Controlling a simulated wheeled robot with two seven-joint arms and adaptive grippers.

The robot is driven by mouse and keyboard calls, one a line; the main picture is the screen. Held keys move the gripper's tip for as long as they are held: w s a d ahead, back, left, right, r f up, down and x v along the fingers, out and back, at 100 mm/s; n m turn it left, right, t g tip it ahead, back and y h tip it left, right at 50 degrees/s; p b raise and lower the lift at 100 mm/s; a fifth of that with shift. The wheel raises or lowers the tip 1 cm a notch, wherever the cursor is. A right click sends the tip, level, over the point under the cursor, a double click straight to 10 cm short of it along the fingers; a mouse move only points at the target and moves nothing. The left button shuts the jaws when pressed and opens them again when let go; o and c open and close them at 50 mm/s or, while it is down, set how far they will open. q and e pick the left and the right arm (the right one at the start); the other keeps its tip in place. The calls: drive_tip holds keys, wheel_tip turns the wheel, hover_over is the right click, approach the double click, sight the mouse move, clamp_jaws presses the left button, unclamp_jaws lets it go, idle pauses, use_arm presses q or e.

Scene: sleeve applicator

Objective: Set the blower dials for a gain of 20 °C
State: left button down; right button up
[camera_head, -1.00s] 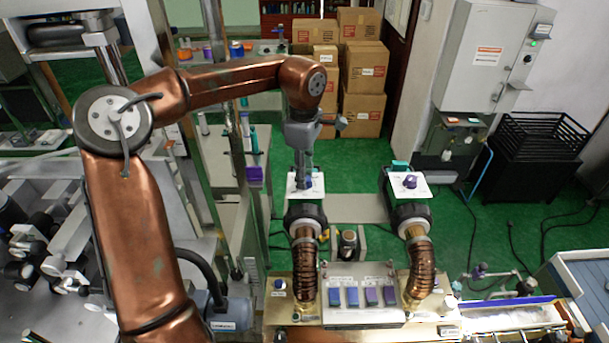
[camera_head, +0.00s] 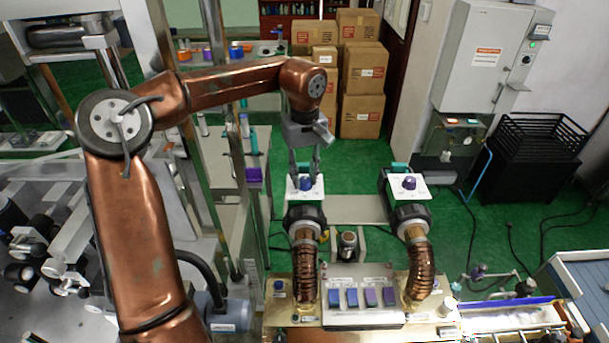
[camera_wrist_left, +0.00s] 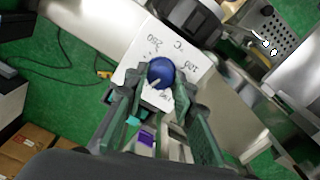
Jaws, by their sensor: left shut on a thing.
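Two blowers stand side by side behind the panel, each with a white dial plate on top. The left plate (camera_head: 293,195) carries a blue dial (camera_head: 305,184); the right plate (camera_head: 421,189) carries a purple dial (camera_head: 409,182). My left gripper (camera_head: 305,177) points down over the left blower, its fingers on either side of the blue dial. In the wrist view the gripper (camera_wrist_left: 160,82) is shut on the blue dial (camera_wrist_left: 160,71), with a pale pointer line on it. The plate (camera_wrist_left: 152,47) there shows °C and figures, tilted and too small to read surely. My right gripper is out of view.
Ribbed copper hoses (camera_head: 306,262) run from the blowers to a brass deck. A sloped panel (camera_head: 362,318) with several blue and purple switches sits between them. Cardboard boxes (camera_head: 361,67) and a grey cabinet (camera_head: 490,60) stand behind. The space between the two blowers is open above.

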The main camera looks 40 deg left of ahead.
sight(305, 178)
use_arm(q)
drive_tip(key=shift+m, duration=0.6)
drive_tip(key=c, duration=1.6)
unclamp_jaws()
drive_tip(key=shift+r, duration=0.1)
wheel_tip(305, 178, up, 12)
drive_tip(key=shift+f, duration=0.1)
drive_tip(key=shift+w, duration=0.1)
